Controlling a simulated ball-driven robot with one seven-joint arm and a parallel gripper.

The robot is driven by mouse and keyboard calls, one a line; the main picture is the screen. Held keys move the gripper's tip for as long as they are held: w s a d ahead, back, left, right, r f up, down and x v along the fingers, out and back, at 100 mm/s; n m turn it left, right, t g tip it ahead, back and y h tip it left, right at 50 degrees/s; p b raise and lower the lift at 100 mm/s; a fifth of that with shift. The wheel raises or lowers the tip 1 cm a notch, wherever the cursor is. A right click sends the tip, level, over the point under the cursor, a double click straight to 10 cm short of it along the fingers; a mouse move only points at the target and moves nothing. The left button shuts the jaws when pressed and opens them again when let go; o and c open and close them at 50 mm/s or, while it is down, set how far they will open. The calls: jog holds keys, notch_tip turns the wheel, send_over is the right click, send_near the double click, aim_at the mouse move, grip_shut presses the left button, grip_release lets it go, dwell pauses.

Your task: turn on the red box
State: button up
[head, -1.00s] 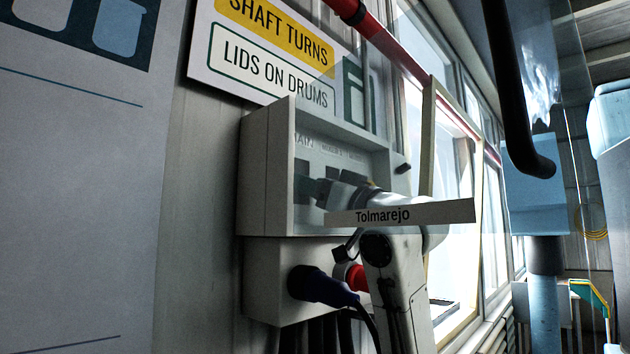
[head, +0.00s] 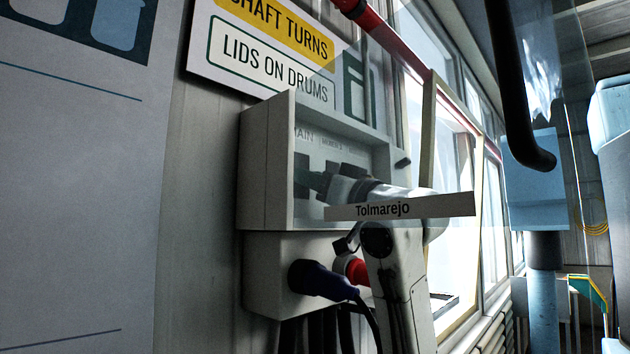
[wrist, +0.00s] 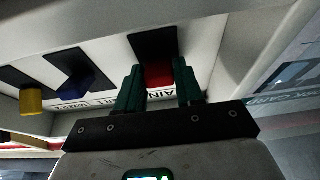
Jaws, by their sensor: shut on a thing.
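The red box (wrist: 158,75) is a small red block on a black plate, with the end of a label reading "AIN" beside it. In the wrist view my gripper (wrist: 158,88) has its two green fingers on either side of the red box, shut on it. In the head view my gripper (head: 318,184) reaches into the open grey-white switch cabinet (head: 267,170) on the wall. There the fingers are dark and the red box is hidden.
A blue block (wrist: 75,88) and a yellow block (wrist: 31,102) sit on black plates beside the red one. Below the cabinet, a dark blue plug (head: 320,281) with a cable and a red round part (head: 357,270) stick out. A window (head: 455,200) stands right of it.

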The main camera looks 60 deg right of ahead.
jog(key=shift+r, duration=0.15)
jog(key=g, duration=0.1)
jog(key=r+g+y, duration=0.1)
jog(key=g, duration=0.1)
jog(key=shift+s+a+r+g, duration=0.1)
jog(key=shift+s+r+g, duration=0.05)
jog(key=shift+g, duration=0.15)
jog(key=shift+r+g+y, duration=0.3)
jog(key=shift+g, duration=0.65)
jog(key=shift+r+g+y, duration=0.25)
jog(key=shift+g+y, duration=0.05)
jog(key=shift+g, duration=0.65)
jog(key=shift+w, duration=0.2)
jog(key=o, duration=1)
jog(key=shift+c, duration=0.2)
jog(key=shift+s, duration=0.1)
